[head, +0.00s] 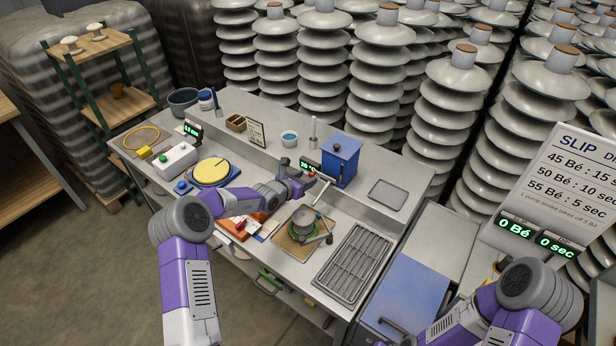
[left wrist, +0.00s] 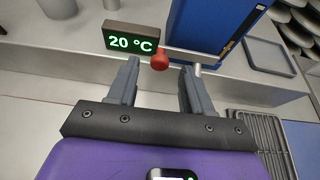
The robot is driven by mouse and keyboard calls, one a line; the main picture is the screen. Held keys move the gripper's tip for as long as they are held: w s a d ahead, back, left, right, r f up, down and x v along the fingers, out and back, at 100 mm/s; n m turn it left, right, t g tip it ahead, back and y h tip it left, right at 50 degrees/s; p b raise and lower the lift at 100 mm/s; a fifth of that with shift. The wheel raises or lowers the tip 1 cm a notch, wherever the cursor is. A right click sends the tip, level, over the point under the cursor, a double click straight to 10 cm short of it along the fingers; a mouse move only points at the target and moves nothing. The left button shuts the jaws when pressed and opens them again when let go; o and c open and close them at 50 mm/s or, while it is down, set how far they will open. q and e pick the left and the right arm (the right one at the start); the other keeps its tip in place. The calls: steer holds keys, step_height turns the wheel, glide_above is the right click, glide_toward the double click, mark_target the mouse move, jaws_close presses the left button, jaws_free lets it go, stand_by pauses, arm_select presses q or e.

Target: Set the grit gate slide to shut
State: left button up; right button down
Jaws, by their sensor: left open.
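A blue box (head: 340,160) stands on the raised back shelf of the bench, and its lower part shows in the left wrist view (left wrist: 213,25). A red round knob (left wrist: 160,61) is in front of it, also small in the head view (head: 312,174); it looks like the gate slide's handle. My left gripper (head: 300,179) is open and empty. In the left wrist view its fingertips (left wrist: 161,70) lie either side of the knob, which is at or just beyond them; contact cannot be told. My right gripper is out of view.
A 20 °C display (left wrist: 132,40) stands close beside the left finger. A pot (head: 303,219) on a wooden board, a slotted rack (head: 354,265) and a yellow-topped wheel (head: 211,171) crowd the bench. A grey tray (head: 388,194) lies right of the box.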

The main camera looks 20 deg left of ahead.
arm_select(q)
steer(key=shift+x, duration=1.1)
steer(key=shift+c, duration=0.3)
jaws_close()
